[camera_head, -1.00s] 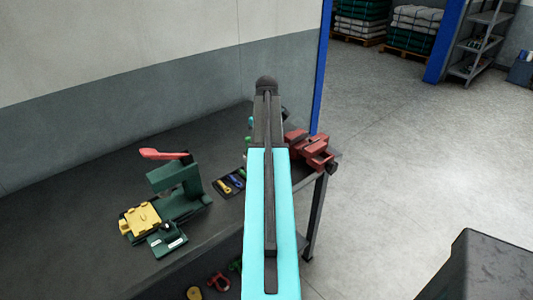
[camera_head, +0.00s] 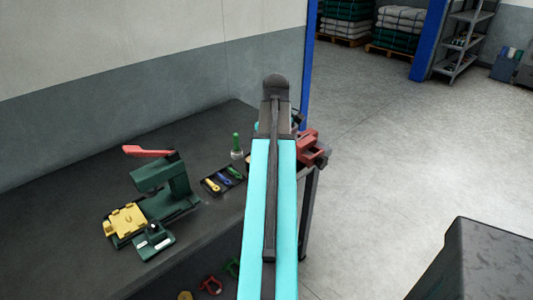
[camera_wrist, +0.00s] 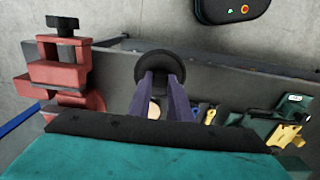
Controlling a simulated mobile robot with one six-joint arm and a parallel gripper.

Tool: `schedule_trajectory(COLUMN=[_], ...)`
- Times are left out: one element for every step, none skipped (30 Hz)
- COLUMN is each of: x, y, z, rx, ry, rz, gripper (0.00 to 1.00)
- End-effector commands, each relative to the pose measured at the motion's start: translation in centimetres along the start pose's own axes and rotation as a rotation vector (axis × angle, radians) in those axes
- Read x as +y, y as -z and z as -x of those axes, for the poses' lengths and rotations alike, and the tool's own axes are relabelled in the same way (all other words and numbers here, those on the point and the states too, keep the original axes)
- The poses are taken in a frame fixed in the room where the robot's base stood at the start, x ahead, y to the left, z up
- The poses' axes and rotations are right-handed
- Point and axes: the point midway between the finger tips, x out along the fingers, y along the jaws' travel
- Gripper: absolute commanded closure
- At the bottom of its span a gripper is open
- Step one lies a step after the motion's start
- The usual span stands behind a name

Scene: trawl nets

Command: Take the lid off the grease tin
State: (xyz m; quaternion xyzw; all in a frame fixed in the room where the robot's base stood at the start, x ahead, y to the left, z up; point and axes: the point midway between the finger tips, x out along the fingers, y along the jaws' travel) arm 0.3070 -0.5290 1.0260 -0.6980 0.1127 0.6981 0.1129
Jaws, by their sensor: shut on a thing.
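In the wrist view, my gripper (camera_wrist: 163,82) is shut on a dark round disc (camera_wrist: 162,62), which looks like the grease tin's lid. The disc sits at the fingertips, above the bench. A pale beige round patch (camera_wrist: 154,109) shows between the fingers, below the disc in the picture. It may be the grease tin's open top, but the fingers hide most of it. In the head view my arm hides the gripper and the disc.
A red vise (camera_head: 310,147) stands at the bench's right end. A tool tray (camera_head: 223,181), a green bottle (camera_head: 236,146) and a green press (camera_head: 165,190) with a yellow plate stand to the left. The bench (camera_head: 75,200) is clear along the wall.

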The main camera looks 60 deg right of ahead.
Motion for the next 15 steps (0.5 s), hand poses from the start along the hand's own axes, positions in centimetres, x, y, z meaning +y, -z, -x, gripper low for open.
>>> schedule_trajectory(x=[-0.2,-0.3,-0.3,-0.4,-0.4,-0.5,-0.5,-0.5,-0.5,-0.6,-0.6,-0.6,-0.6,-0.6,-0.6], y=[-0.9,-1.2,-1.7,-2.0,-2.3,-2.6,-2.8,-2.9,-3.1,-3.2,-3.3,-3.4,-3.4,-3.4,-3.4], z=[-0.2,-0.1,0.0,0.0,0.1,0.1,0.2,0.2,0.2,0.2,0.3,0.3,0.3,0.3,0.3], rx=[0.001,0.001,0.001,0.001,0.001,0.001,0.001,0.001,0.0,0.0,0.0,0.0,0.0,0.0,0.0], ry=[-0.001,-0.001,-0.001,-0.001,-0.001,-0.001,-0.001,0.0,0.0,0.0,0.0,0.0,0.0,0.0,0.0], rz=[-0.002,-0.002,-0.003,-0.003,-0.002,-0.001,-0.001,-0.001,0.0,0.0,-0.001,-0.001,-0.001,-0.001,-0.001], gripper=[1.0,1.0,1.0,1.0,1.0,1.0,1.0,1.0,1.0,1.0,1.0,1.0,1.0,1.0,1.0])
